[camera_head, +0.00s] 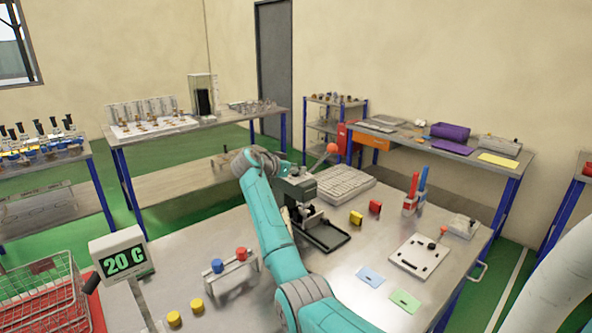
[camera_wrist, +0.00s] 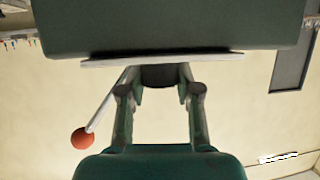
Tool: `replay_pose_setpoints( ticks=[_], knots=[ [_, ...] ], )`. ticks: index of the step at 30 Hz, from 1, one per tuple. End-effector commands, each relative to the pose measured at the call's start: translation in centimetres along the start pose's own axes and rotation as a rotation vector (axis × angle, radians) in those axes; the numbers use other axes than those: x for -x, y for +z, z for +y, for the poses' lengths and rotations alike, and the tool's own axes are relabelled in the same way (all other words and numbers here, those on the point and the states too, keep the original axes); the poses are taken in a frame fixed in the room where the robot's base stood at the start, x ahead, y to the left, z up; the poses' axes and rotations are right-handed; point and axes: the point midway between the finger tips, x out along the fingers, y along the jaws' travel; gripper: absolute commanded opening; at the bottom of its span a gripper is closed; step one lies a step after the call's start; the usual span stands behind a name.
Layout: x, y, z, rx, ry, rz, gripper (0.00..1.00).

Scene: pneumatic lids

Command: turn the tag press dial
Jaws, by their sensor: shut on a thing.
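The tag press (camera_head: 303,188) is a dark green machine on a black base (camera_head: 325,236) on the metal table, with a lever ending in a red ball (camera_head: 332,148). In the wrist view its green body (camera_wrist: 170,25) fills the top, with a pale plate edge below it, and the lever's red ball (camera_wrist: 82,138) is at the left. A dark round dial (camera_wrist: 158,77) sits against that plate. My gripper (camera_wrist: 160,90) has its fingers on both sides of the dial and is shut on it. In the head view my arm partly hides the press, and the finger contact is unclear.
A grey ribbed tray (camera_head: 345,183) is behind the press. Yellow (camera_head: 356,217) and red (camera_head: 375,207) blocks stand to its right. A white plate fixture (camera_head: 418,256) and coloured cards are farther right. A small stand with blue and red knobs (camera_head: 230,266) is left of my arm.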

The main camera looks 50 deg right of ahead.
Motion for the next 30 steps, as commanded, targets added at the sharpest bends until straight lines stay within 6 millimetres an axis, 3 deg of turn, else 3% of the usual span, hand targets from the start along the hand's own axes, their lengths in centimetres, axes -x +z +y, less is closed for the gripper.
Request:
replay_pose_setpoints(
  ticks=[16,29,30],
  knots=[
    [-0.15,0.11,0.09,0.133,-0.321,-0.003,0.00],
    [-0.03,0.16,-0.03,0.150,-0.358,-0.002,0.00],
    [-0.03,0.16,-0.03,0.150,-0.358,-0.002,0.40]
  ],
)
